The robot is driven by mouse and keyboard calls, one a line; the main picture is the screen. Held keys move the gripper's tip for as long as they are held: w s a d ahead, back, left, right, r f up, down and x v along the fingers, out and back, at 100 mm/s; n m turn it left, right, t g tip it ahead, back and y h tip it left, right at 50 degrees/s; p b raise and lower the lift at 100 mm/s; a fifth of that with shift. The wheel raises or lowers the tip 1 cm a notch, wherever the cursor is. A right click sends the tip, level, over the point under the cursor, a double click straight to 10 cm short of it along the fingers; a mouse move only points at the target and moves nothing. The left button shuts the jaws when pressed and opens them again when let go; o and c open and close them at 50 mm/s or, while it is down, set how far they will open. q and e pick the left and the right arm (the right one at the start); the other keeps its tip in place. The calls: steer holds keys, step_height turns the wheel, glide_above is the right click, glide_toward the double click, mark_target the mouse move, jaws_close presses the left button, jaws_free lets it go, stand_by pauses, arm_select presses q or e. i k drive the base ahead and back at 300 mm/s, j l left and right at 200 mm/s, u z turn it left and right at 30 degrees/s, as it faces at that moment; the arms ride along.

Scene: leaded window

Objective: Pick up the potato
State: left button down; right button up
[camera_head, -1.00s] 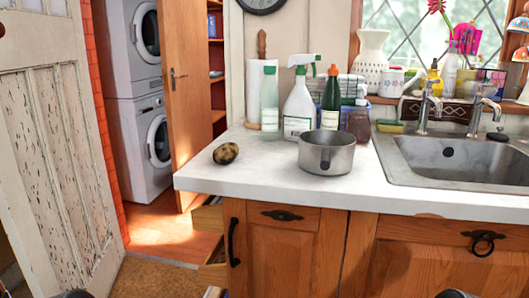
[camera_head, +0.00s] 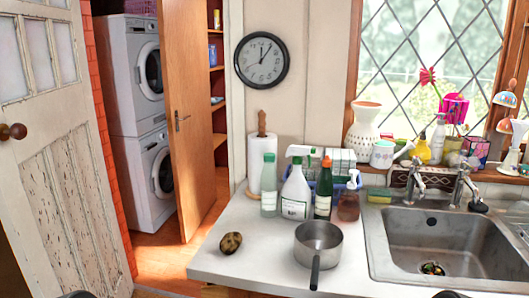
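The potato (camera_head: 230,243) is brown with dark mottling and lies on the white countertop (camera_head: 240,268), near its left end. It stands apart from other things, left of the saucepan. Neither gripper shows in the head view. Only small dark rounded parts, probably of my own arms, show at the bottom edge, well below the potato. Nothing touches the potato or hides it.
A metal saucepan (camera_head: 318,240) stands right of the potato, its dark handle towards me. Behind are a paper towel roll (camera_head: 255,178), a spray bottle (camera_head: 296,190) and other bottles. A sink (camera_head: 390,235) is at right. The counter around the potato is clear.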

mark_target(231, 240)
steer(key=z, duration=1.25)
steer(key=j+u, duration=0.1)
steer(key=j, duration=2.8)
steer(key=k, duration=0.05)
